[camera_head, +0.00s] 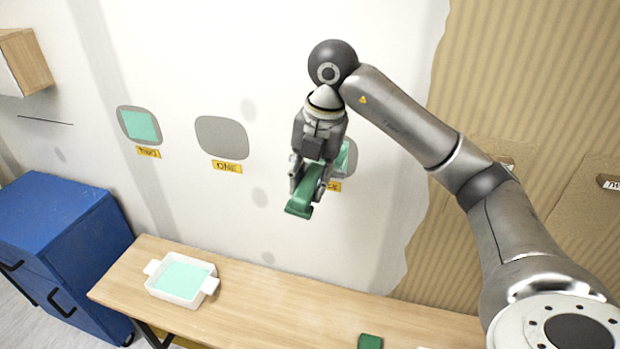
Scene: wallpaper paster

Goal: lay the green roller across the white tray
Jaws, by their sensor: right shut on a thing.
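The white tray (173,298) stands on the left part of the wooden table, with a turquoise layer inside and a tab at each side. My right gripper (309,182) points down, high in front of the wall, above and to the right of the tray. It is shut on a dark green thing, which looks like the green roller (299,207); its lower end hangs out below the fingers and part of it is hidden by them. It is well apart from the tray. My left gripper is not in view.
A small green object (370,341) lies at the table's (262,303) front edge. A blue cabinet (60,235) stands left of the table. The wall behind has grey patches, some with turquoise squares, over yellow labels (227,167). The table between tray and green object is clear.

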